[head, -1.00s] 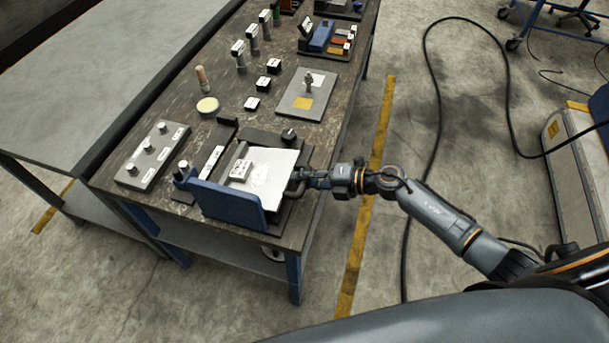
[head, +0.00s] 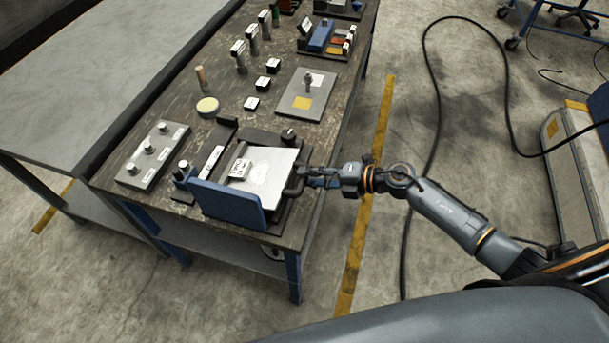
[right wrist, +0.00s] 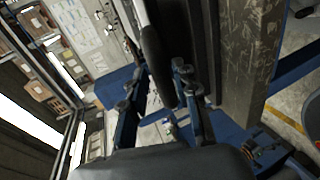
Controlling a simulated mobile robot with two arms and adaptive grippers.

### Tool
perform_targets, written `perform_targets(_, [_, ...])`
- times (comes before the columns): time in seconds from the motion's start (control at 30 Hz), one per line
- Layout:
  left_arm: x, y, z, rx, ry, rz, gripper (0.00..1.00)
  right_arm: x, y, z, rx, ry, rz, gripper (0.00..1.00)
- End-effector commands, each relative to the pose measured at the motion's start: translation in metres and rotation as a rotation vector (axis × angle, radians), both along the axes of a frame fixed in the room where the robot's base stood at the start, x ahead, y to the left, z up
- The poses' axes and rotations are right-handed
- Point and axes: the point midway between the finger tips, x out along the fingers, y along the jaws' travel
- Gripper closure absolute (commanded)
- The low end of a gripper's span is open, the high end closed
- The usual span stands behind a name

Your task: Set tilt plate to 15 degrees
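The tilt plate (head: 275,165) is a pale flat plate on a dark base near the table's near end, behind a blue panel (head: 232,205). It looks slightly tilted; its angle cannot be read. A small white block with dark marks (head: 240,169) sits on it. A dark handle (head: 294,188) is at its right side. My right gripper (head: 308,179) is at this handle, reaching in from the right. In the right wrist view a dark rounded bar (right wrist: 157,55), seemingly the handle, lies between the open fingers (right wrist: 158,78), with a gap visible beside it. My left gripper is out of view.
A grey box with several knobs (head: 152,156) is left of the plate. A round pale-topped pot (head: 207,107), small black blocks and a grey board (head: 307,95) stand farther back on the table (head: 150,190).

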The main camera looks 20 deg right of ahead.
Motion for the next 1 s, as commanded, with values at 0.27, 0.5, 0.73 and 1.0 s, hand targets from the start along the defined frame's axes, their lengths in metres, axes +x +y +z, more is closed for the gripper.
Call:
perform_targets(0.27, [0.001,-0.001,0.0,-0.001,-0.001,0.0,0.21,-0.033,-0.048,0.019,-0.003,0.002,-0.001,0.7])
perform_targets(0.5, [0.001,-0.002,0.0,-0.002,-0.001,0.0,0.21,-0.05,-0.074,0.031,-0.002,-0.001,-0.002,0.7])
perform_targets(0.73, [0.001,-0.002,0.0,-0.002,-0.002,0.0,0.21,-0.053,-0.078,0.034,0.001,-0.002,-0.002,0.7])
perform_targets(1.0, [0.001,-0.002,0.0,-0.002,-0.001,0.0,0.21,-0.053,-0.078,0.034,0.0,-0.002,-0.002,0.7])
